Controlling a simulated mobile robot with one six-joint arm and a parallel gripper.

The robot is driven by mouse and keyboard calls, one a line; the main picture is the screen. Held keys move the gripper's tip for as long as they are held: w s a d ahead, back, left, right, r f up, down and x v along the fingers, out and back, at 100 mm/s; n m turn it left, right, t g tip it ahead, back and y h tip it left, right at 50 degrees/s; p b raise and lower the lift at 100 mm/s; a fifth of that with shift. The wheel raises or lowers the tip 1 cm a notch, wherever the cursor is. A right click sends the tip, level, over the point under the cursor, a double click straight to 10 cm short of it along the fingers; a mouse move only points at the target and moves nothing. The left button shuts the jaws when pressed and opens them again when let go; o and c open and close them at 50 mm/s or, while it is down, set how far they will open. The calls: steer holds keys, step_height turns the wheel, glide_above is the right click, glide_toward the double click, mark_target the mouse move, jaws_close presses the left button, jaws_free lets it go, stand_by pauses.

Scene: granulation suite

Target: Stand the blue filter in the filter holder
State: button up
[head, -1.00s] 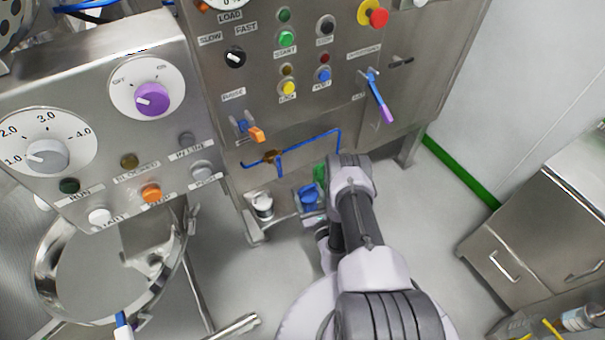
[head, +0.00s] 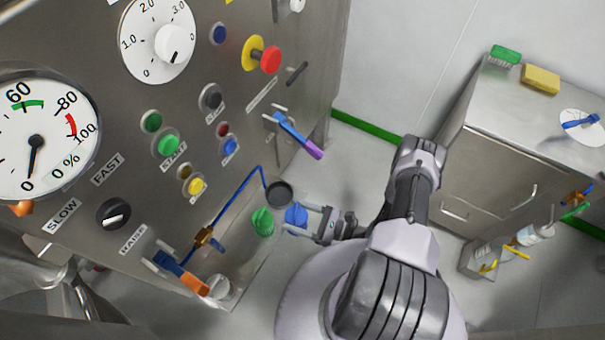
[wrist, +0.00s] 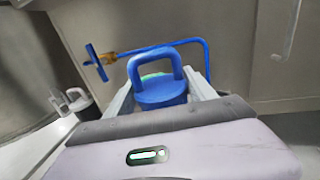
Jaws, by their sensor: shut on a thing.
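The blue filter (head: 296,215) has a looped handle on top. My gripper (head: 308,217) is shut on it from the right, low in front of the steel control cabinet. In the wrist view the blue filter (wrist: 162,93) sits upright between my two fingers (wrist: 160,98). A green filter (head: 262,222) stands just left of the blue one. A dark round, cup-like piece (head: 279,193) is close behind them; I cannot tell whether it is the filter holder. The underside of the blue filter is hidden.
A blue pipe with a brass valve (head: 204,237) runs along the cabinet. Blue-and-orange (head: 182,274) and blue-and-purple (head: 298,135) levers stick out from its front. A pale canister (head: 217,288) stands low at the left.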

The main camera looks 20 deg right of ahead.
steer(key=shift+w+a+f+b, duration=0.1)
steer(key=shift+w+f+b, duration=1.15)
steer(key=shift+w, duration=1.3)
steer(key=shift+w+f+b, duration=0.7)
steer(key=shift+w+b, duration=0.95)
steer(key=shift+w, duration=0.95)
steer(key=shift+w+a+f+b, duration=0.1)
steer(key=shift+w+f+b, duration=1.15)
steer(key=shift+w, duration=1.3)
steer(key=shift+r+b, duration=0.1)
steer(key=shift+b, duration=0.2)
steer(key=o, duration=1.5)
steer(key=shift+r, duration=0.1)
